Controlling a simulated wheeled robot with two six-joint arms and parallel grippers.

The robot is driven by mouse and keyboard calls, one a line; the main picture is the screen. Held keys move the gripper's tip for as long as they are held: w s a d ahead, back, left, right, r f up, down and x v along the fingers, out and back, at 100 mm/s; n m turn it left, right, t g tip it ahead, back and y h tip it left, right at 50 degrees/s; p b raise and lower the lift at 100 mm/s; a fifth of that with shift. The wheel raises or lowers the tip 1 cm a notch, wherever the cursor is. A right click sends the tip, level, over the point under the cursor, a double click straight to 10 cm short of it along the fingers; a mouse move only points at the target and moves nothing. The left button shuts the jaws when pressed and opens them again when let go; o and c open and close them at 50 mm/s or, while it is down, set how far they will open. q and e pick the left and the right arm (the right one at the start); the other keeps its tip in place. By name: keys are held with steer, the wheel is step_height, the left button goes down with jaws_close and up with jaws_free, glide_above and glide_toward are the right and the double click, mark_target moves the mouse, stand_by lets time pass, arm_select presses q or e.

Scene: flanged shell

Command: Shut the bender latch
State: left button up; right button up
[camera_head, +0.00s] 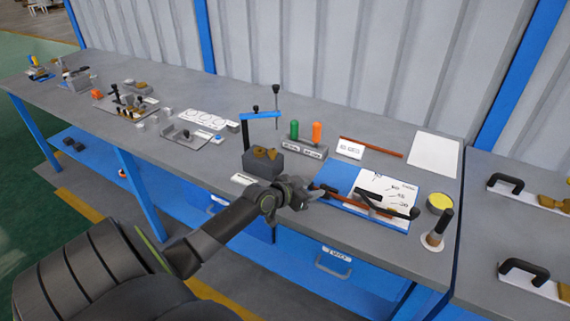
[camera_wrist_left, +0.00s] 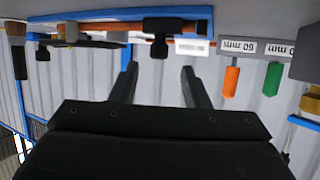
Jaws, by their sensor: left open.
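The bender is a blue plate (camera_head: 338,177) with a white angle-scale sheet (camera_head: 391,190), near the bench's front edge in the head view. A copper-coloured bar (camera_head: 345,201) and a long black-handled lever (camera_head: 401,212) lie along its front. My left gripper (camera_head: 311,197) is open and empty just left of the bar's left end. In the left wrist view, seen upside down, its fingers (camera_wrist_left: 160,85) point toward a black knob (camera_wrist_left: 170,28) on the bender's blue edge (camera_wrist_left: 110,17). A gap shows between them. Whether this knob is the latch I cannot tell.
Green (camera_head: 294,130) and orange (camera_head: 317,132) handled tools stand behind. A yellow-topped tin (camera_head: 439,203) and an upright black-handled tool (camera_head: 437,235) stand right of the bender.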

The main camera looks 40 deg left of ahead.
arm_select(q)
steer(key=v, duration=1.1)
steer(key=shift+d, duration=0.1)
steer(key=s+d+f+g+y, duration=0.1)
steer(key=s+d+f+g, duration=0.1)
steer(key=s+d+f, duration=0.3)
steer(key=s+d+f+g+y, duration=0.1)
steer(key=s+d+f+g, duration=0.2)
steer(key=s, duration=0.4)
steer(key=s+d+n+g+y, duration=0.2)
steer(key=s+d+g, duration=0.15)
steer(key=s, duration=0.95)
step_height(320, 180, down, 26)
steer(key=s+a+g, duration=0.1)
steer(key=a+g, duration=0.1)
steer(key=g, duration=0.1)
steer(key=s+d+f, duration=0.1)
steer(key=s+f, duration=1.3)
steer(key=shift+s+f+g+h, duration=0.2)
steer(key=shift+g+h, duration=0.15)
steer(key=shift+h, duration=0.05)
